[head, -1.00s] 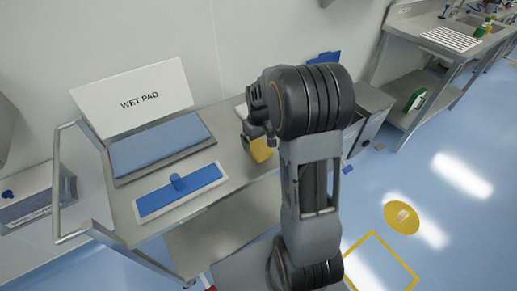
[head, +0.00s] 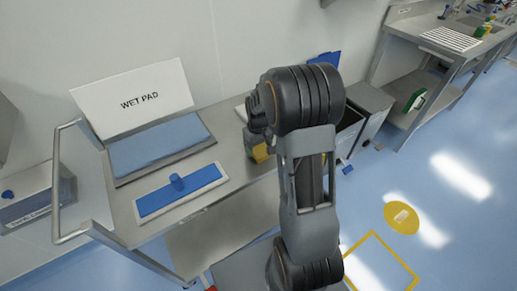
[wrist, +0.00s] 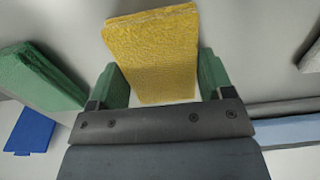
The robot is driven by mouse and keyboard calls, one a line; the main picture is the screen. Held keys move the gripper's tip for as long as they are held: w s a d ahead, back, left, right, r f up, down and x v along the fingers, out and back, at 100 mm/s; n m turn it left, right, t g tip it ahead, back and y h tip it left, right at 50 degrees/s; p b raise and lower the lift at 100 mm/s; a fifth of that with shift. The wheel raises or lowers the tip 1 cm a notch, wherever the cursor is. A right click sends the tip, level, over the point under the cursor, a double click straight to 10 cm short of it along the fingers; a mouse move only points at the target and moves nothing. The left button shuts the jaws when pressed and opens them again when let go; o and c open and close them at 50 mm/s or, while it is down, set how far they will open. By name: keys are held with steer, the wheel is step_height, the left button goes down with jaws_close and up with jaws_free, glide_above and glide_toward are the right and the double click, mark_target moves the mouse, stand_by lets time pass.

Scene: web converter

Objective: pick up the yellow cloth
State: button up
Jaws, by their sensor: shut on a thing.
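The yellow cloth (wrist: 152,50) is a thick folded block standing between the two green-padded fingers of my gripper (wrist: 162,80) in the wrist view. The fingers are shut on its two sides. In the head view, a small part of the yellow cloth (head: 260,153) shows at the cart top, just left of my arm. My arm hides most of it and of the fingers there. I cannot tell whether the cloth is clear of the surface.
A green folded block (wrist: 38,75) and a blue piece (wrist: 30,131) lie left in the wrist view. On the steel cart lie a blue mop head (head: 180,190) and a tray with a blue pad (head: 160,143), with a WET PAD sign (head: 135,100) behind. Open floor lies right.

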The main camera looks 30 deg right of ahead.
mark_target(258, 147)
steer(key=shift+c, duration=0.7)
steer(key=shift+r, duration=0.5)
step_height(258, 147, up, 2)
steer(key=shift+r, duration=0.1)
steer(key=s+d+r, duration=0.8)
steer(key=d+r, duration=0.2)
steer(key=d, duration=0.1)
steer(key=shift+s, duration=0.3)
